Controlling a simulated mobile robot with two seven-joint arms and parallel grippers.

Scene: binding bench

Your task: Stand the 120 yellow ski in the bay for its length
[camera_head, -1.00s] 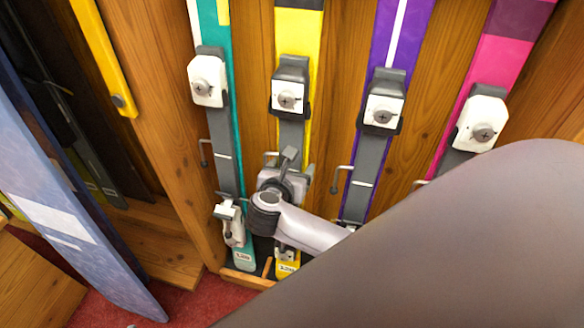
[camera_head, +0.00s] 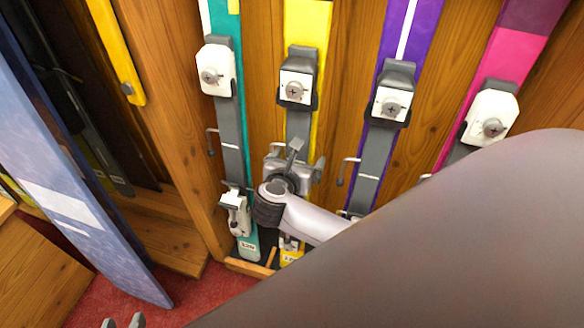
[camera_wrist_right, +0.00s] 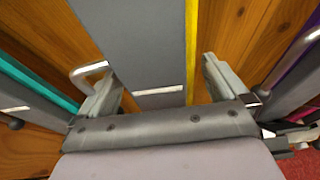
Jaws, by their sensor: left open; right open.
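The yellow ski (camera_head: 307,22) stands upright against the wooden back wall in the head view, between the teal and purple skis. Its label near the foot is too small to read surely. My right gripper (camera_head: 293,160) is at its lower part, below the white-and-black binding piece. In the right wrist view my open fingers (camera_wrist_right: 160,88) lie to either side of the ski's grey binding plate (camera_wrist_right: 150,45), with gaps visible. My left gripper (camera_head: 123,322) shows only its two fingertips, apart and empty, at the bottom left edge.
A teal ski (camera_head: 228,120) stands left of the yellow one; a purple ski (camera_head: 425,25) and a pink ski (camera_head: 510,60) stand right. Wire hooks stick out between them. A blue-white ski (camera_head: 70,200) leans at left. My right arm covers the lower right.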

